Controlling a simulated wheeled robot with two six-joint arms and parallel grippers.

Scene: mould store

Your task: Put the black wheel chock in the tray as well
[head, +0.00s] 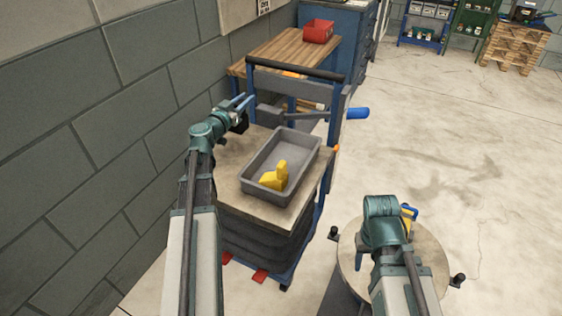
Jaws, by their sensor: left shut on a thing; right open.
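A grey tray (258,162) sits on the wooden top of a blue-framed cart. A yellow wheel chock (275,177) lies inside it, toward the near end. My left gripper (241,104) is beyond the tray's far left corner, shut on a small dark thing that appears to be the black wheel chock (241,123). Only part of that chock shows, left of the tray and outside it. My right gripper (384,243) is open over the round table at the lower right, mostly hidden by its own wrist.
The round table (428,250) has a small blue and yellow thing (409,212) on it, partly hidden. The cart's dark handle bar (295,69) rises behind the tray. A wooden bench (285,47) with a red bin (318,31) stands beyond.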

